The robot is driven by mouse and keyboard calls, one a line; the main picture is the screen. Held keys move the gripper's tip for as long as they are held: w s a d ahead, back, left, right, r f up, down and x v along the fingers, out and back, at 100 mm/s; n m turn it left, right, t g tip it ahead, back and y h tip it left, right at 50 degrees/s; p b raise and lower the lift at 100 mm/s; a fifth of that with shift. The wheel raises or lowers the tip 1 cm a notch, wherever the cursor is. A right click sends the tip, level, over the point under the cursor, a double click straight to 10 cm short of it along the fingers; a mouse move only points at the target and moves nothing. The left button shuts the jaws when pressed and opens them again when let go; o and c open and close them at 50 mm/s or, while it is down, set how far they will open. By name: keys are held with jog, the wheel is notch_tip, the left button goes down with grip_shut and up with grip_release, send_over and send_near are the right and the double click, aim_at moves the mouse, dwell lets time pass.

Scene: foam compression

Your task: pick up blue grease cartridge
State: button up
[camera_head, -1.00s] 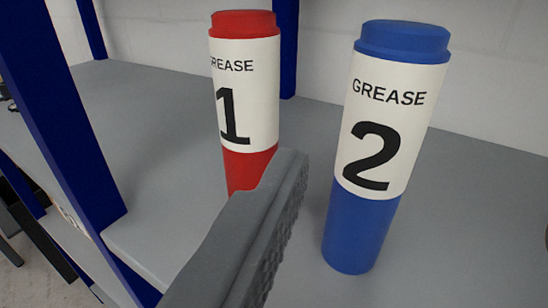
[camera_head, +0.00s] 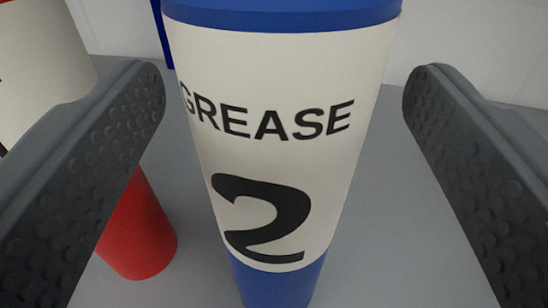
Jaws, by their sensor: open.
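The blue grease cartridge (camera_head: 280,180) stands upright on the grey shelf, large and central in the view. It has a blue cap, a white label reading "GREASE 2" and a blue lower body; its top and bottom ends are cut off by the frame. My gripper (camera_head: 283,85) is open, with one dark textured finger on each side of the cartridge. A gap shows between each finger and the cartridge, so neither appears to touch it. The left gap looks narrower near the fingertip.
A red grease cartridge (camera_head: 140,232) stands close by on the left, partly hidden behind my left finger. The grey shelf surface (camera_head: 375,235) is bare to the right. A pale wall and a blue shelf post (camera_head: 161,35) are behind.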

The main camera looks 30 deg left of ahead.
jog(key=shift+p+x, duration=0.3)
jog(key=shift+x, duration=1.55)
grip_shut()
